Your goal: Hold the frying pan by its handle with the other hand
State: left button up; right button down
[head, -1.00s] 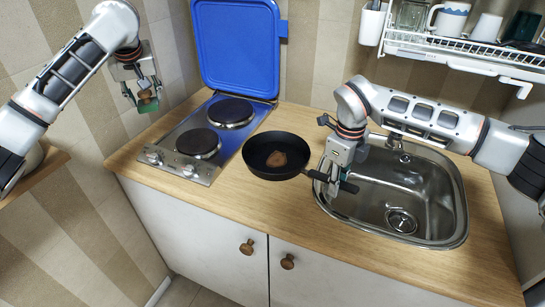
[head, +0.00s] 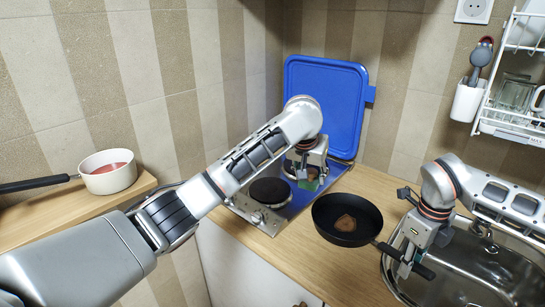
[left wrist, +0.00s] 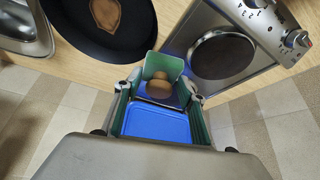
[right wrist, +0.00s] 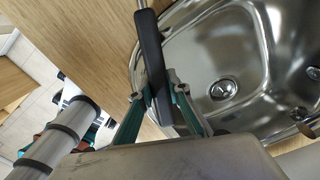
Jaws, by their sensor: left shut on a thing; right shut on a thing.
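The black frying pan (head: 347,219) is right of the hob, over the wooden counter, with a brown piece of food (head: 345,223) in it. My right gripper (head: 408,262) is shut on its black handle, which lies between the fingers in the right wrist view (right wrist: 152,60). The pan's rim also shows at the top left of the left wrist view (left wrist: 140,35). My left gripper (head: 308,180) is over the hob, left of the pan. It is shut on a small brown rounded thing (left wrist: 160,84); a blue piece (left wrist: 157,122) shows between its green-padded fingers.
The steel sink (head: 470,265) lies under my right arm. A white saucepan (head: 107,178) stands on a wooden shelf at left. A dish rack (head: 515,125) hangs at right.

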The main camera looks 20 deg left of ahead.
pick_arm(q)
jog(key=s+d+f+m+h, duration=0.1)
jog(key=d, duration=0.5)
jog(key=s+d+f+m+h, duration=0.1)
jog(key=s+d+f+m, duration=0.1)
jog(key=d, duration=0.3)
jog(key=shift+w+d+f, duration=0.1)
jog(key=shift+f, duration=1.55)
jog(key=shift+w+d+f, duration=0.1)
jog(key=shift+f, duration=1.5)
jog(key=shift+x, duration=0.85)
jog(key=shift+c, duration=0.9)
jog(key=shift+w+d, duration=0.95)
jog(key=shift+d, duration=0.15)
jog(key=shift+s+a, duration=1.2)
jog(key=shift+s, duration=0.1)
jog(key=shift+w+d, duration=1.2)
jog(key=shift+d, duration=0.1)
jog(key=shift+s+a, duration=1.25)
jog(key=shift+a, duration=0.15)
jog(key=shift+r, duration=4.2)
